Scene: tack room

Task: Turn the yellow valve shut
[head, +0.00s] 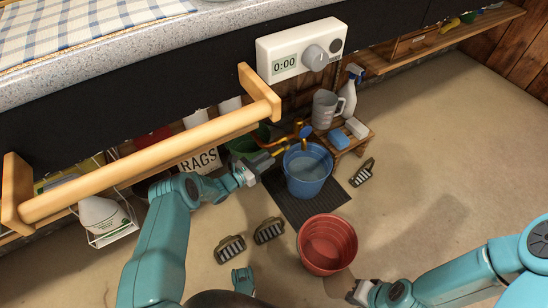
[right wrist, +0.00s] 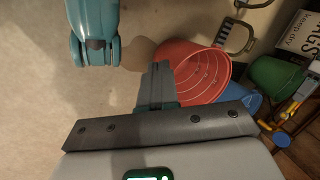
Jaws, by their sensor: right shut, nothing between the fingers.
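Yellow-orange pipework (head: 286,140) with a blue round handle (head: 306,131) stands above a blue bucket in the head view. Which part is the yellow valve is too small to tell; a yellow piece (right wrist: 265,125) also shows at the right of the right wrist view. My left gripper (head: 280,153) reaches to the pipework, its dark fingers at or near the yellow part. Whether they touch or grip it is unclear. My right gripper (head: 358,291) is low over the floor in front of the red bucket, shut and empty; its fingers (right wrist: 155,85) show in the right wrist view.
The blue bucket (head: 308,180), holding water, stands on a dark mat (head: 321,208). A red bucket (head: 327,244) stands in front. A wooden rail (head: 150,155) crosses the left. Floor at right is clear.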

